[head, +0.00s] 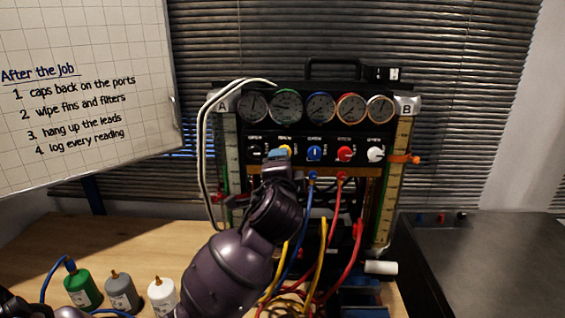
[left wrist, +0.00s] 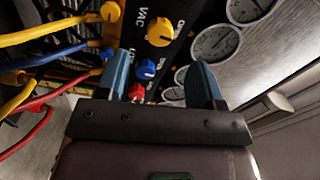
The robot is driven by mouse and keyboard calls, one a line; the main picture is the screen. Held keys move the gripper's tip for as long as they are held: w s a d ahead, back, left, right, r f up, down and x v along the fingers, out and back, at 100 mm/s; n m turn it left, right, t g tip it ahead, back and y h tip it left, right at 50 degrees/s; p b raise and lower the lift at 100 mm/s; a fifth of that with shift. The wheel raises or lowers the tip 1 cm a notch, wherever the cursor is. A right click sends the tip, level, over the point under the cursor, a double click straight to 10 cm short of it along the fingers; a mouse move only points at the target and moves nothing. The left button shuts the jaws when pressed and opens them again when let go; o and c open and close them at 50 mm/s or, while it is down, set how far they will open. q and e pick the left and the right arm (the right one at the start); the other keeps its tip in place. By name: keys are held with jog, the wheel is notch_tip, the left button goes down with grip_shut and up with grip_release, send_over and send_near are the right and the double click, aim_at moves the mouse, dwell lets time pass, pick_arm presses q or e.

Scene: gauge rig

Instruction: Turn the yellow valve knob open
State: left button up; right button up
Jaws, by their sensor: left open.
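The yellow valve knob (head: 287,150) is on the front panel of the gauge rig, mostly hidden behind my left gripper (head: 278,154) in the head view. In the left wrist view the yellow knob (left wrist: 163,31) shows whole, with a dark pointer line, beside the label VAC. My left gripper (left wrist: 159,64) is open, its two blue fingers apart and empty. The yellow knob lies just beyond the fingertips, and I see no contact. The blue knob (left wrist: 147,69) and red knob (left wrist: 136,92) show between the fingers, farther back. My right gripper is not in view.
Black, blue (head: 314,153), red (head: 345,154) and white (head: 375,155) knobs share the row, under several gauges (head: 321,107). Coloured hoses (head: 337,205) hang below. Green (head: 83,289), grey (head: 121,293) and white (head: 162,297) bottles stand at left. A whiteboard (head: 85,160) hangs upper left.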

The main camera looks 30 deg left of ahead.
pick_arm(q)
jog(key=shift+v, duration=1.15)
